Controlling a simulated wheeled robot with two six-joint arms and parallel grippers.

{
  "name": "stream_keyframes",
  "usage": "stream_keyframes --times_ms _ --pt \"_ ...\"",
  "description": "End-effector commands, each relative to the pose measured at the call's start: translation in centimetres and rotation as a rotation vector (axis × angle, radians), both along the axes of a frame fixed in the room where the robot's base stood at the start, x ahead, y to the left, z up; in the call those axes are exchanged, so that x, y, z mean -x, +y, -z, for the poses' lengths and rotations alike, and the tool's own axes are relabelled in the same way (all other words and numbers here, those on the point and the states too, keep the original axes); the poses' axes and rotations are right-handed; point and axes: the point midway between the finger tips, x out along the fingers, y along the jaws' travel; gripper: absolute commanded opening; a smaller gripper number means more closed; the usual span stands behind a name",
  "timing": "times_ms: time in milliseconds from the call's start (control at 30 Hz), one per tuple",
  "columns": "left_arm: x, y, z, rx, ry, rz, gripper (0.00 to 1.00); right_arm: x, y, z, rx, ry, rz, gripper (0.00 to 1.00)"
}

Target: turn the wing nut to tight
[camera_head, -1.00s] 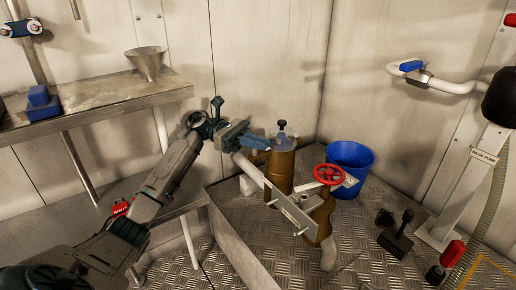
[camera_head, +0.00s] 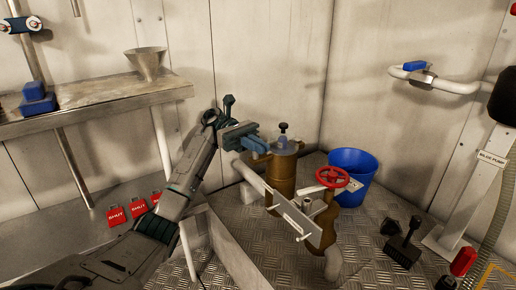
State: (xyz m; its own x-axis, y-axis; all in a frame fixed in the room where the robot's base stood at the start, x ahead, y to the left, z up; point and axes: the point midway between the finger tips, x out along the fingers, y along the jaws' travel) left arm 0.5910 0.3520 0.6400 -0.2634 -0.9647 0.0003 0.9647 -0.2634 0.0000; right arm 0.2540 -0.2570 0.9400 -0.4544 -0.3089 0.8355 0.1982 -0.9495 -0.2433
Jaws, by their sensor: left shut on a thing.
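My left gripper (camera_head: 254,142) reaches in from the left to the top of the brass strainer (camera_head: 283,177), at its left side. Its blue-grey fingers are shut on what appears to be the wing nut. The nut is mostly hidden by the fingers, and its exact angle cannot be told. A small brass part (camera_head: 259,156) shows just under the fingertips. A dark-knobbed, greyish top piece (camera_head: 283,128) stands upright behind the fingertips, apart from them. My right gripper is not in view.
A red handwheel (camera_head: 332,177) and a pale plate (camera_head: 293,217) stand right and in front of the strainer. A blue bucket (camera_head: 353,176) is behind the wheel. A metal shelf with a funnel (camera_head: 146,63) is at left. Red SHUT tags (camera_head: 116,216) lie below it.

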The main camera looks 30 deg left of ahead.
Motion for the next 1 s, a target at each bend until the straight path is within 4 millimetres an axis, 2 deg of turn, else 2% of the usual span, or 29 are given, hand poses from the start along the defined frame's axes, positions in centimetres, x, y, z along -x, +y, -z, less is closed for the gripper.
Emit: stream_keyframes --times_ms 467,500,600,1000 --pt "0.02 -0.03 0.04 0.0 0.001 0.01 0.0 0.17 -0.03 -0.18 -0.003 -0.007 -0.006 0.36" --pt "0.02 -0.03 0.04 0.0 0.001 0.01 0.09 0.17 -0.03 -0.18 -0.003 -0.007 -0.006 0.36" --pt "0.01 -0.02 0.04 0.0 0.0 0.009 0.27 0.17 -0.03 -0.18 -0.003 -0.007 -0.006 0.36" --pt "0.01 -0.01 -0.33 0.0 0.0 0.009 0.27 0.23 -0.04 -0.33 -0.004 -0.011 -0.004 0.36"
